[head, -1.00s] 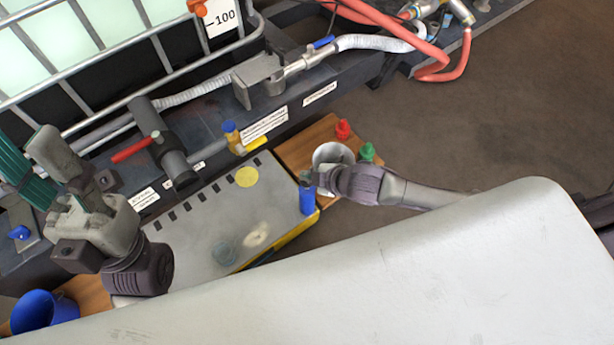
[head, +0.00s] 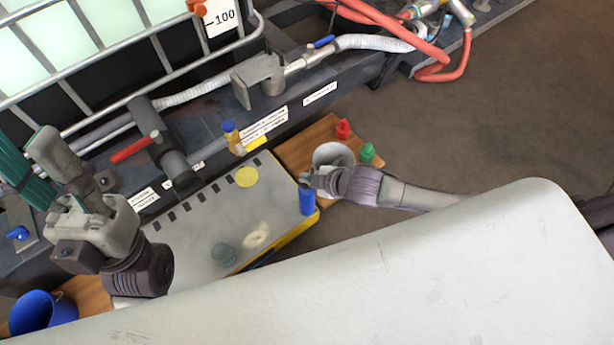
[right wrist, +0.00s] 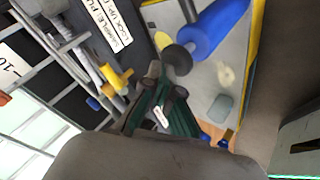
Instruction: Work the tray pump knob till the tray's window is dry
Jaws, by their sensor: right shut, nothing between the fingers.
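The grey tray (head: 192,216) with a yellow edge lies low beside the frame. A blue pump cylinder (head: 307,202) stands at its right end; the right wrist view shows it too (right wrist: 214,28), with a dark grey round knob (right wrist: 178,60) at its end. My right gripper (head: 314,180) is shut and empty at the knob end; the head view hides the knob behind it, and contact cannot be told.
A red-handled valve (head: 133,150) and a blue-topped yellow valve (head: 231,135) stand behind the tray. A blue bucket (head: 38,312) is at lower left.

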